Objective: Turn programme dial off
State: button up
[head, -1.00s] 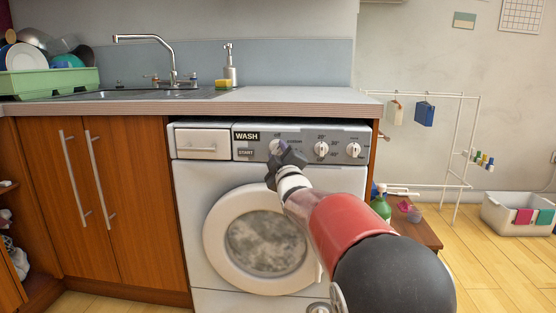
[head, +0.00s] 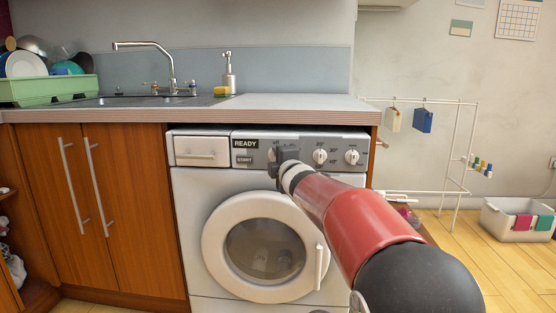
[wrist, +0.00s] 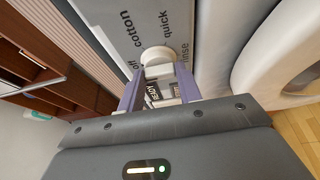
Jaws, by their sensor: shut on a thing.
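The programme dial is the leftmost white knob on the washing machine's (head: 186,215) control panel, mostly hidden behind my gripper (head: 287,156) in the head view. In the wrist view the white dial (wrist: 157,56) sits between the two purple fingers of my gripper (wrist: 161,71), which is shut on it. Labels "cotton", "quick" and "rinse" show around the dial; a partly covered label is by the left finger. I cannot tell exactly which label the dial points at. The panel display (head: 245,144) reads READY. The door window (head: 264,249) is dark and clear of foam.
Two more white dials, a middle one (head: 320,156) and a right one (head: 352,157), stand close to the right of my gripper. The countertop (head: 300,104) overhangs just above the panel. The round door (head: 224,276) is shut below. A drying rack (head: 455,150) stands at right.

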dwell(0.4)
jog(key=o, duration=1)
jog(key=b+v, duration=0.2)
jog(key=v, duration=0.5)
jog(key=shift+s+d, duration=0.15)
jog(key=shift+s, duration=0.2)
